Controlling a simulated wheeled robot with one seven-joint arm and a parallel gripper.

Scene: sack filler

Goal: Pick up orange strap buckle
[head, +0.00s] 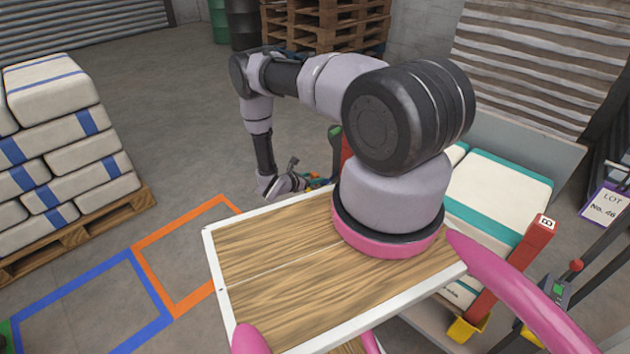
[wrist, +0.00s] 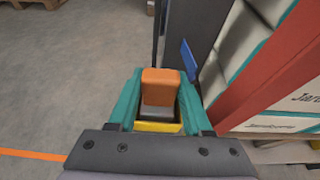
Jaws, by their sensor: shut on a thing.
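The orange strap buckle (wrist: 161,88) shows in the wrist view between the two teal fingers of my gripper (wrist: 160,100). My gripper is shut on it, with the fingers along its left and right sides. Below the orange part a grey face shows, and a yellow strip lies nearer the wrist. In the head view my gripper (head: 316,181) is small, past the far edge of the wooden board, with a bit of orange at the fingers. Details of the buckle there are too small to tell.
White sacks with teal bands (head: 500,185) stand at the right beside a red post (head: 512,270). In the wrist view a red panel (wrist: 265,65) and a dark post (wrist: 192,30) are close on the right. Stacked sacks (head: 70,140) stand on a pallet at left. The floor between is clear.

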